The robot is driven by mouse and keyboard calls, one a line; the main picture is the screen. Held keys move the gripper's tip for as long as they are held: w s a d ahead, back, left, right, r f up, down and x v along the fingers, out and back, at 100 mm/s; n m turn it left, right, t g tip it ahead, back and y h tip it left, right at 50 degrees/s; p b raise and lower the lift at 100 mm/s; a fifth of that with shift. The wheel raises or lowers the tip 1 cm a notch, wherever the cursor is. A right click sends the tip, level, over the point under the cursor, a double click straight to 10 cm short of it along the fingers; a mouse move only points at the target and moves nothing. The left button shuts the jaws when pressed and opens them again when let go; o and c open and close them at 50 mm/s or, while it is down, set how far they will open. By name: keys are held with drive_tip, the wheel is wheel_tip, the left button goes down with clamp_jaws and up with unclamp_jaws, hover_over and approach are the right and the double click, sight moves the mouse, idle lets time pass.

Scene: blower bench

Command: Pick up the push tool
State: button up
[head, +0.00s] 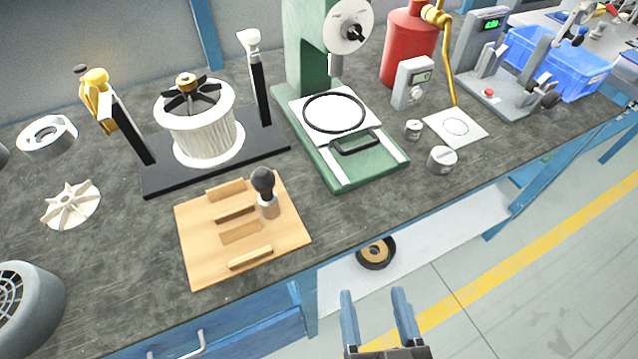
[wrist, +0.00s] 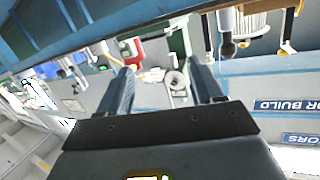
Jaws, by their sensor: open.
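The push tool (head: 265,192), with a dark rounded knob and a light metal lower part, stands upright on the wooden board (head: 200,262) near the bench front. The board has several slots and raised wooden strips. My gripper (head: 376,295) is open and empty, in front of the bench edge, to the right of and nearer than the tool. In the wrist view, my gripper's two fingers (wrist: 162,72) are spread with nothing held between them. A dark knob that looks like the tool's (wrist: 228,50) shows beyond the right finger, apart from it.
Behind the board is a black stand with a white finned rotor (head: 207,135). A green press (head: 345,185) stands right of the board. A grey blower housing (head: 30,305) is at the left front. The bench's blue front edge lies between my gripper and the board.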

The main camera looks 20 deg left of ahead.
sight(264, 189)
drive_tip(key=w+a+r+y, duration=0.1)
drive_tip(key=a+r, duration=0.1)
drive_tip(key=a, duration=0.3)
drive_tip(key=w+a+r+y, duration=0.1)
drive_tip(key=a, duration=0.5)
drive_tip(key=w+a+r, duration=0.1)
drive_tip(key=a+r, duration=0.1)
drive_tip(key=a, duration=0.4)
drive_tip(key=shift+r+n+y+b, duration=0.3)
drive_tip(key=shift+y+b, duration=0.05)
drive_tip(key=shift+y, duration=0.05)
drive_tip(key=x, duration=0.2)
drive_tip(key=shift+w+a+r+p, duration=0.15)
drive_tip(key=shift+w+a+p, duration=0.1)
drive_tip(key=shift+p, duration=0.15)
drive_tip(key=shift+d+p+x, duration=0.2)
drive_tip(key=shift+p+x, duration=0.7)
drive_tip(key=shift+x, duration=1.65)
drive_tip(key=shift+w, duration=0.15)
drive_tip(key=c, duration=1.1)
